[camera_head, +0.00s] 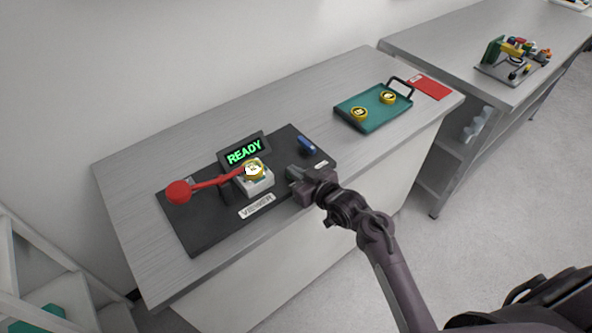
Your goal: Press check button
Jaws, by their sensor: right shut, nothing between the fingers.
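A small blue button (307,145) sits at the right end of the black base plate (205,228) of the device on the bench. A small white label (321,165) lies beside it, too small to read. The device's display (244,151) shows READY in green. A gold, white-faced round piece (254,169) sits on the light block (259,184) in front of the display. My right gripper (290,174) is shut and empty, low over the plate between the block and the label, in front of the blue button and apart from it. My left gripper is out of view.
A red lever with a ball end (178,192) reaches left from the block. A green tray (352,119) with two gold round pieces and a black handle stands farther right, by a red card (430,87). A second bench (440,42) holds assorted coloured parts. The bench's back is clear.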

